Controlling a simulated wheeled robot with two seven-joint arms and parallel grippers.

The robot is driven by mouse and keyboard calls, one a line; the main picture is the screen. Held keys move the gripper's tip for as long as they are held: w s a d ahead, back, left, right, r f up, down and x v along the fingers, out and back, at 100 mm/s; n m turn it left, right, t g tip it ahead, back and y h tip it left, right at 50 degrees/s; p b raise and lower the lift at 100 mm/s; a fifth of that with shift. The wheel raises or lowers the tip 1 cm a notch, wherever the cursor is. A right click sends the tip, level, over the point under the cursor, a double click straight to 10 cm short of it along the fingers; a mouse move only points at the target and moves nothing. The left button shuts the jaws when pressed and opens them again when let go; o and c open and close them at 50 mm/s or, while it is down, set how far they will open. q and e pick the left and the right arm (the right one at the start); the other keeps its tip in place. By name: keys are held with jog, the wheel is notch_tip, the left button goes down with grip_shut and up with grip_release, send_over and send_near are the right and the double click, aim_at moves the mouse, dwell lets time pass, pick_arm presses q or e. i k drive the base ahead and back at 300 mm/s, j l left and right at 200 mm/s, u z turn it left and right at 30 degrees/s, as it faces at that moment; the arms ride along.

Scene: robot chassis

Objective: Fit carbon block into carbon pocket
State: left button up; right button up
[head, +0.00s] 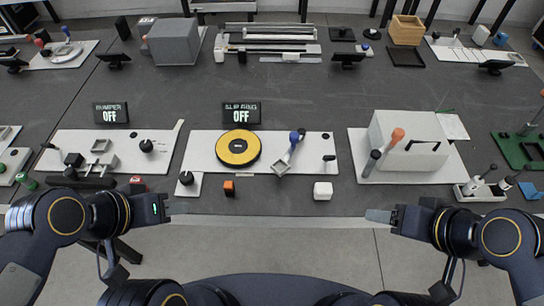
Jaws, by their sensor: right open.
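The white slip ring board (210,150) lies in the middle, with a yellow-and-black ring (238,149) on it. A small square grey frame (281,168) with a blue-tipped handle sits right of the ring; I cannot tell whether it is the carbon pocket. A small dark-and-orange block (229,188) lies on the table in front of the board; it may be the carbon block, but the picture is too small to be sure. My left gripper (178,207) is before the table's front edge, its jaw gap unclear. My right gripper (378,215) is open and empty, also before that edge.
A white cube (323,191) lies right of the block. A white box (410,135) with an orange-handled tool is at right. A black OFF display (241,112) stands behind the slip ring board.

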aim_at(280, 165)
jog(key=z, duration=1.55)
jog(key=k+j+z, duration=0.3)
jog(key=k+j, duration=0.25)
jog(key=k+j+z, duration=0.35)
jog(key=k+j, duration=0.15)
jog(key=k, duration=0.1)
